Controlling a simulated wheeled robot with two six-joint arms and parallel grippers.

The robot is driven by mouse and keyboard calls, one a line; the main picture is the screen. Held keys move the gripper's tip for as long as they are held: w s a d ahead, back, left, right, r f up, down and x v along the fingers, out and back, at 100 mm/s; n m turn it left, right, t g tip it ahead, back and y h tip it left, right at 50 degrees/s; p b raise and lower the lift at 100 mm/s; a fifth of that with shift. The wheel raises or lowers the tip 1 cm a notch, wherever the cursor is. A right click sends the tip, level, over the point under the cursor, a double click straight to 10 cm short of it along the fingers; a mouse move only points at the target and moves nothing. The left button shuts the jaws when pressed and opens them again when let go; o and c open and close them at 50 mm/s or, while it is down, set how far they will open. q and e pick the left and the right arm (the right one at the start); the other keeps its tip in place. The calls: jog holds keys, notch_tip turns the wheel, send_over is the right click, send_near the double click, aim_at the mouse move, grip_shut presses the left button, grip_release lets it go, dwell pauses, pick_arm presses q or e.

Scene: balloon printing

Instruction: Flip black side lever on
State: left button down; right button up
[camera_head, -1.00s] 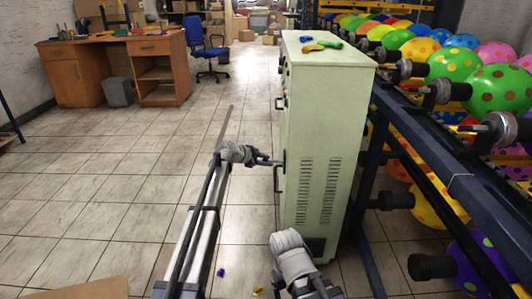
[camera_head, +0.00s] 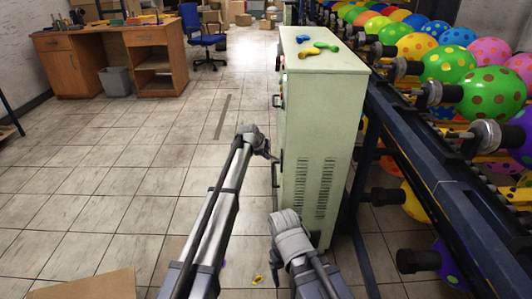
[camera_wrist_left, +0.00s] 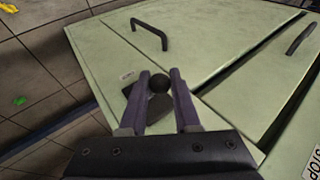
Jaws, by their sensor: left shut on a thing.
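The pale green cabinet (camera_head: 318,135) stands right of centre in the head view. The black side lever's round knob (camera_wrist_left: 158,83) shows in the left wrist view, in front of a grey plate on the cabinet side (camera_wrist_left: 118,55). My left gripper (camera_wrist_left: 160,80) has its two fingers on either side of the knob and is shut on it. In the head view my left gripper (camera_head: 272,156) is at the cabinet's left side; the lever is hard to make out there.
Dark bar handles (camera_wrist_left: 150,33) stick out of the cabinet near the lever. A dark blue rack (camera_head: 425,160) with large balloons stands close on the right.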

dwell(0.3)
pick_arm(q)
jog(key=c, duration=0.6)
grip_release()
jog(key=shift+c, duration=0.2)
jog(key=p+v, duration=0.6)
jog(key=v, duration=0.1)
jog(key=shift+s+r, duration=0.25)
jog(key=shift+r, duration=0.05)
jog(key=s+a+r+n+g+y+p, duration=0.1)
jog(key=s+r+n+p, duration=0.4)
jog(key=s, duration=1.1)
jog(key=s+a+r+n+g+y+p, duration=0.1)
jog(key=s+r+n+g+p, duration=0.3)
jog(key=s, duration=1.2)
jog(key=s+a+r+n+g+y+p, duration=0.1)
jog(key=s+r+n+g+y+p, duration=0.1)
jog(key=s+r+n+p, duration=0.4)
jog(key=s+y+p, duration=0.1)
jog(key=s+p, duration=0.4)
jog(key=s, duration=0.5)
jog(key=shift+a+r, duration=0.2)
jog(key=shift+r, duration=0.2)
